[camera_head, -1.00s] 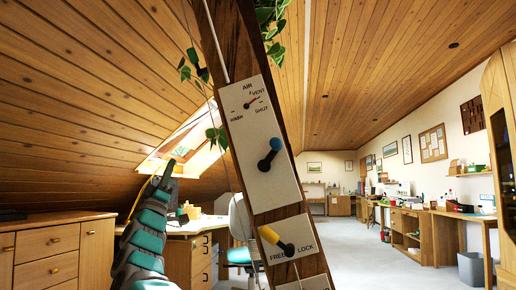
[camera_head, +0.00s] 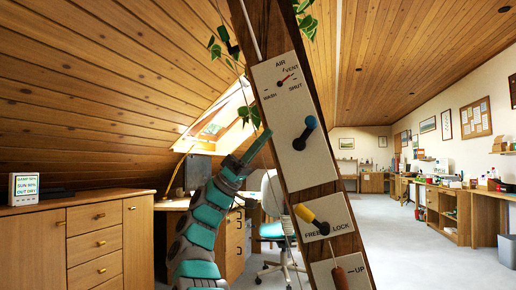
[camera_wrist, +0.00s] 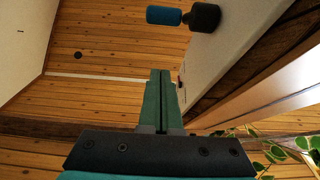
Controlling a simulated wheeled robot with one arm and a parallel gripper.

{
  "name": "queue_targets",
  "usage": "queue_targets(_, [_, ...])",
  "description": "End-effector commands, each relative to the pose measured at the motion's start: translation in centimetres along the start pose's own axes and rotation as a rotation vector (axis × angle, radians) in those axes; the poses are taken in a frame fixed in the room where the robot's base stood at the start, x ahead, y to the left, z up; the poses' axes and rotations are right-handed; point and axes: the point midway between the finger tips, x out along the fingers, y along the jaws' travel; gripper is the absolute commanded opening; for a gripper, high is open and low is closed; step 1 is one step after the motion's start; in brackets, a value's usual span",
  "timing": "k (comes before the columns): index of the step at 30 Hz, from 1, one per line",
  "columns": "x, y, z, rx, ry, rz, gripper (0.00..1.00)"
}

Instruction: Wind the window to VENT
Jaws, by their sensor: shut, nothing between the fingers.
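The white AIR panel (camera_head: 290,165) is on the slanted timber brace (camera_head: 262,75). Its red pointer (camera_head: 287,78) lies between VENT and SHUT, closer to VENT. Below the dial is a crank with a blue knob (camera_head: 311,122) and a black end (camera_head: 299,144). The blue knob also shows at the top of the wrist view (camera_wrist: 164,15). My gripper (camera_head: 262,139) is shut and empty, left of the brace and crank. In the wrist view its fingers (camera_wrist: 160,76) are together, apart from the knob. The roof window (camera_head: 218,122) is behind on the left; its opening is unclear.
Lower on the brace are a yellow-handled FREE/LOCK lever (camera_head: 305,214) and a brown handle (camera_head: 340,277) marked UP. Plant leaves (camera_head: 250,115) hang beside the brace. A small display (camera_head: 25,187) stands on the left cabinet (camera_head: 90,240). Open floor (camera_head: 420,260) lies to the right.

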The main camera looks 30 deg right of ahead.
Motion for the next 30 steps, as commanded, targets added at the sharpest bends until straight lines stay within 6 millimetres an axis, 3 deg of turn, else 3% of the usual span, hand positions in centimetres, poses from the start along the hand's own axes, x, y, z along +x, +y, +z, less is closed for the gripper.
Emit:
queue_targets(6, [3.4,0.0,0.0,0.000,0.000,0.001,0.00])
queue_targets(14, [6.1,0.0,-0.1,0.001,0.002,0.000,0.00])
queue_targets(30, [6.7,0.0,3.6,0.002,0.001,-0.001,0.00])
